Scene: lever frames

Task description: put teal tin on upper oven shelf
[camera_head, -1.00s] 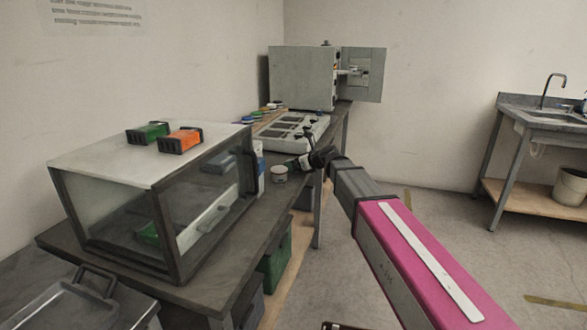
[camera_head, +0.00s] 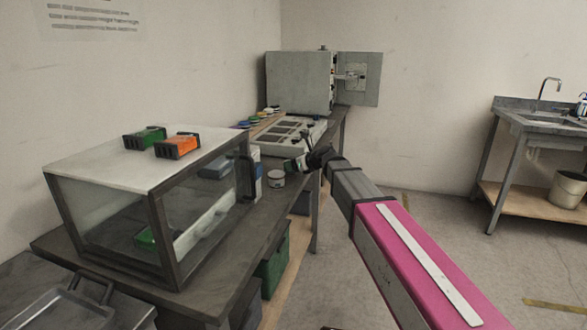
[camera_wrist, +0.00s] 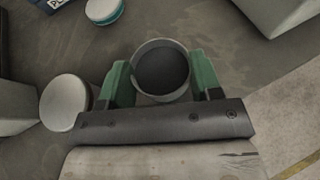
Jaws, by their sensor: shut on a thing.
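My gripper (camera_wrist: 162,88) has green fingers on either side of a grey round open-topped container (camera_wrist: 162,70) with a dark inside. It is shut on this container; no teal shows on it. A white-lidded tin with a teal band (camera_wrist: 104,10) stands apart at the top of the wrist view. In the head view my gripper (camera_head: 293,164) is over the bench, close to a pale round tin (camera_head: 277,179). A grey cabinet (camera_head: 300,82) at the far end, perhaps the oven, has its door (camera_head: 358,78) open to the right. Its shelves are hidden.
Another white-lidded round tin (camera_wrist: 65,102) is left of my gripper. A flat panel (camera_head: 288,135) lies before the cabinet. Floor right is clear.

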